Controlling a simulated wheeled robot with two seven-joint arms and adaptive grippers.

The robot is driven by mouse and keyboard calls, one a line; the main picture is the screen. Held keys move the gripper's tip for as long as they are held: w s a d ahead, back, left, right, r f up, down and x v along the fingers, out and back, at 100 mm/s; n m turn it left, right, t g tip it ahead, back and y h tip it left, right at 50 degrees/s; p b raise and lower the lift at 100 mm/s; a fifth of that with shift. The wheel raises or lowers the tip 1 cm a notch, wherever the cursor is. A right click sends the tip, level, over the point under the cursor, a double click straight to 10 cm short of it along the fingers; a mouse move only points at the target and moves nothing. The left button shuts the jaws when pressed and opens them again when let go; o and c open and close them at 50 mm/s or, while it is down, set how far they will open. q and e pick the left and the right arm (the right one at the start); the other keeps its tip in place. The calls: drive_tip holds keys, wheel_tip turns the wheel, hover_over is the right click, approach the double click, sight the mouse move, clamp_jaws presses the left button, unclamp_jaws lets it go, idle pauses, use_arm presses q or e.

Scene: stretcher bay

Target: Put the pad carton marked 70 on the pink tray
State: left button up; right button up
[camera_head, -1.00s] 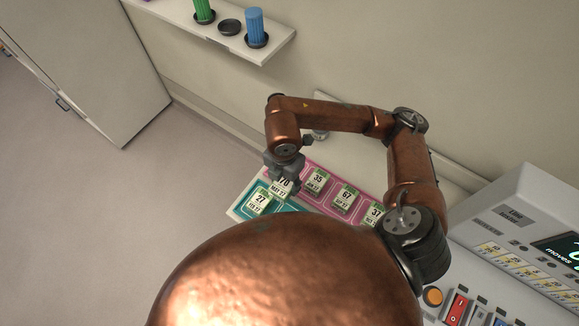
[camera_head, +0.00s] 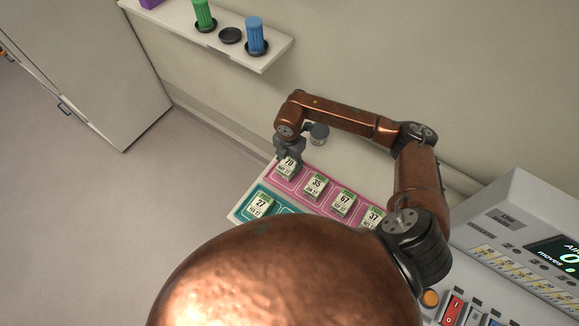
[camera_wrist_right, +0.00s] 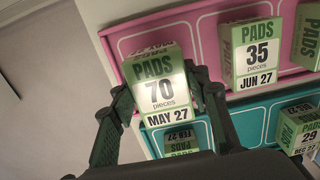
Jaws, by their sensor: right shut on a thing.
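The pad carton marked 70 (camera_head: 287,169) is a green and white box, and it also shows large in the right wrist view (camera_wrist_right: 160,92). My right gripper (camera_head: 290,154) is shut on it, with a finger on each side. The carton is over the left end of the pink tray (camera_wrist_right: 208,62), to the left of the carton marked 35 (camera_wrist_right: 258,55). I cannot tell whether its base touches the tray. My left gripper is not in view.
The pink tray also holds cartons marked 67 (camera_head: 344,203) and 37 (camera_head: 374,217). A teal tray (camera_wrist_right: 250,122) lies in front with cartons marked 27 (camera_head: 261,206) and 29 (camera_wrist_right: 300,130). A control panel (camera_head: 520,240) stands at right, a shelf (camera_head: 270,57) above.

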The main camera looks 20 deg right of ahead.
sight(289, 168)
wheel_tip(289, 168, down, 2)
drive_tip(key=shift+f+p, duration=0.15)
drive_tip(key=shift+p, duration=0.3)
drive_tip(key=shift+f, duration=0.35)
drive_tip(key=shift+f, duration=0.1)
drive_tip(key=o, duration=1.3)
wheel_tip(289, 168, up, 12)
drive_tip(key=shift+r+b, duration=0.1)
drive_tip(key=shift+b, duration=0.95)
